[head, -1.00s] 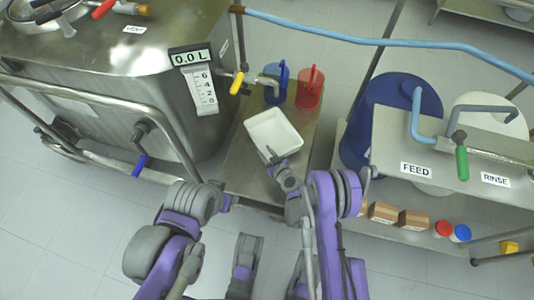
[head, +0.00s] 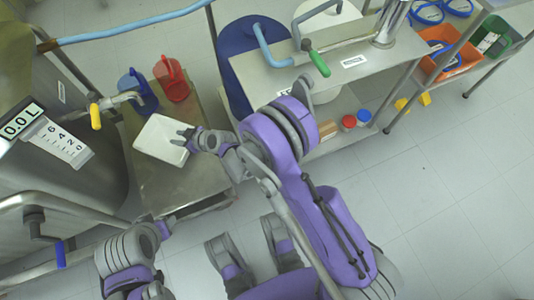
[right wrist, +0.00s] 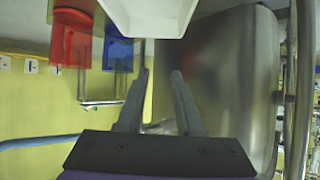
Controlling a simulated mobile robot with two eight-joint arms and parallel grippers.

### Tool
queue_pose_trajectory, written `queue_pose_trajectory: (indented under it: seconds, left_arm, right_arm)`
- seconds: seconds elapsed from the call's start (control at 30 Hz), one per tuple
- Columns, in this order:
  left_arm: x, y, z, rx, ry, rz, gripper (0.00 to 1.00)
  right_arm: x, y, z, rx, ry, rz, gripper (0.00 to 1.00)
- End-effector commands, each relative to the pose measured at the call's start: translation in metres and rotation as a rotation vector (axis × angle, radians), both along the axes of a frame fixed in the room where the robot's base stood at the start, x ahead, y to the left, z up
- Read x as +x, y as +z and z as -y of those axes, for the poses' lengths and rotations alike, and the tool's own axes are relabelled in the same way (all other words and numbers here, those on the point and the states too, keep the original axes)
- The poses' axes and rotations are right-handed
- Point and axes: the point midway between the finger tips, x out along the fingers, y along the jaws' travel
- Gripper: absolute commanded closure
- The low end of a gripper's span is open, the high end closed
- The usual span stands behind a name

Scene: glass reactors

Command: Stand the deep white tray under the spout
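The deep white tray (head: 153,143) stands on a low steel stand (head: 165,195), a little in front of the spout (head: 130,98) of the tank with the 0.0 L display. My right gripper (head: 184,138) is at the tray's right edge, its fingers apart. In the right wrist view the fingertips (right wrist: 160,72) are parted with nothing between them, and the tray (right wrist: 150,15) appears at the top, clear of them. My left gripper (head: 165,226) is low at the left, small and partly hidden; its opening is unclear.
A blue jug (head: 138,90) and a red jug (head: 173,82) stand behind the tray. The steel tank (head: 60,115) with its yellow valve handle (head: 95,116) is to the left. A steel bench (head: 270,80) is to the right. The stand's front part is bare.

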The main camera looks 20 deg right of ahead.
Motion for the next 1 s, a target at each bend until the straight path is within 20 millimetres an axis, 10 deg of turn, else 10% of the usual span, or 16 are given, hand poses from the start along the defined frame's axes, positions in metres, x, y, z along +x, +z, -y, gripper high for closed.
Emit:
queue_pose_trajectory:
  seconds: [0.2, 0.5, 1.0]
  left_arm:
    - [0.000, 0.000, 0.000, 0.000, 0.000, 0.000, 0.50]
    - [0.000, 0.000, 0.000, 0.000, 0.000, 0.000, 0.50]
    - [0.000, 0.000, 0.000, 0.000, 0.000, 0.000, 0.50]
  right_arm:
    - [-0.034, 0.078, 0.065, -0.052, -0.092, -0.150, 0.65]
    - [-0.128, 0.143, 0.155, -0.135, -0.281, -0.353, 0.65]
    - [-0.299, 0.157, 0.262, -0.257, -0.657, -0.583, 0.65]
